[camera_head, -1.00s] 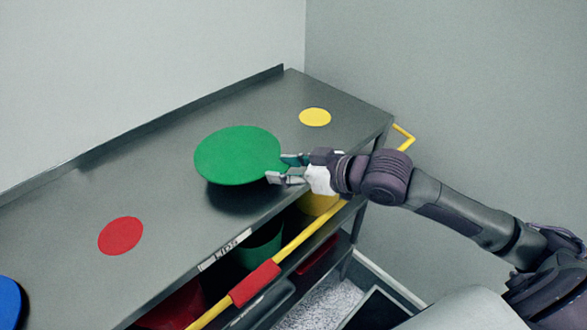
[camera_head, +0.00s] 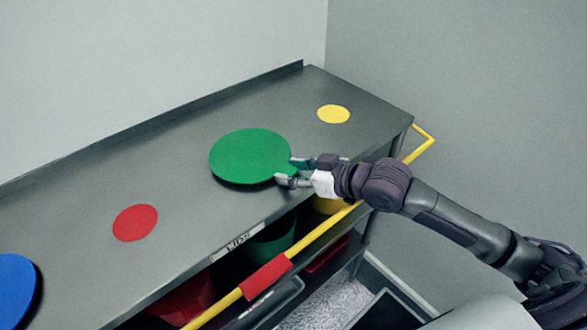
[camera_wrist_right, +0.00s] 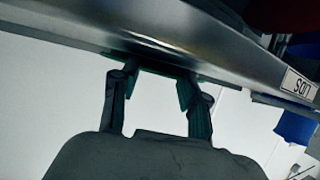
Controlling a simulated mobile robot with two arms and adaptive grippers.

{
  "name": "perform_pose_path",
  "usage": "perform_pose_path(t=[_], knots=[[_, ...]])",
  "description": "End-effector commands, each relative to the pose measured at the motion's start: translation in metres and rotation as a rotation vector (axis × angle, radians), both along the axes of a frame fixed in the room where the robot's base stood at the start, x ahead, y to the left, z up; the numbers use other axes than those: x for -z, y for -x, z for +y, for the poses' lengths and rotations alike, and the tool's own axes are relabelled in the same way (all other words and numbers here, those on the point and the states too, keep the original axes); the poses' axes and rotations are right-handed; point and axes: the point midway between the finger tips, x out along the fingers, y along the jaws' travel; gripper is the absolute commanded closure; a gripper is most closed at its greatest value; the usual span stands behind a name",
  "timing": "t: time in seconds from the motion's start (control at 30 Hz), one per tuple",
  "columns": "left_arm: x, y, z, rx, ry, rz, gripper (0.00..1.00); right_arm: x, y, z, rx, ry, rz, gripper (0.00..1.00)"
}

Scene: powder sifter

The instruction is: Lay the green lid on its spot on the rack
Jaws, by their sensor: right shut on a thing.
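The green lid (camera_head: 250,156) is a flat round disc over the middle of the grey rack top (camera_head: 190,165), between the red spot (camera_head: 135,222) and the yellow spot (camera_head: 333,114). It lies level, on or just above the surface; I cannot tell which. Any marking under it is hidden. My right gripper (camera_head: 292,171) is shut on the lid's right edge, with its fingers on either side. In the right wrist view, the fingers (camera_wrist_right: 157,77) reach to the rack's front edge, and the grip itself is dark. My left gripper is out of view.
A blue disc (camera_head: 14,288) sits at the left end of the top. A yellow rail (camera_head: 330,225) with a red sleeve (camera_head: 266,275) runs along the front. Below are bins, including a green one (camera_head: 272,243). A raised lip edges the back.

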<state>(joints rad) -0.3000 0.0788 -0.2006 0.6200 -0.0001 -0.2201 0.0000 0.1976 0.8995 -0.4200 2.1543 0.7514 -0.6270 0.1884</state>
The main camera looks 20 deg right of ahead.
Motion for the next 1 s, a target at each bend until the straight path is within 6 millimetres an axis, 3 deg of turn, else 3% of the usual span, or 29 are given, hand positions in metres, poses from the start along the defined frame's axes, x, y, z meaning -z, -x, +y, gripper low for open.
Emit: perform_pose_path(t=[0.2, 0.23, 0.4, 0.77, 1.0], knots=[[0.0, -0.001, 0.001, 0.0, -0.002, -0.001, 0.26, 0.0, 0.0, 0.0, 0.0, -0.001, -0.001, 0.9], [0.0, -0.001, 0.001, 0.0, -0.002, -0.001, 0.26, 0.0, 0.0, 0.0, 0.0, 0.0, 0.0, 0.54], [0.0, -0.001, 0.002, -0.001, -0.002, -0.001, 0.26, 0.0, 0.0, 0.0, 0.0, 0.0, 0.0, 0.26], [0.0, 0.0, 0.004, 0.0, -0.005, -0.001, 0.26, 0.0, 0.002, -0.002, 0.001, 0.001, 0.001, 0.26], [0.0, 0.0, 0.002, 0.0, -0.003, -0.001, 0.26, -0.011, 0.028, -0.02, 0.0, 0.007, 0.004, 0.26]])
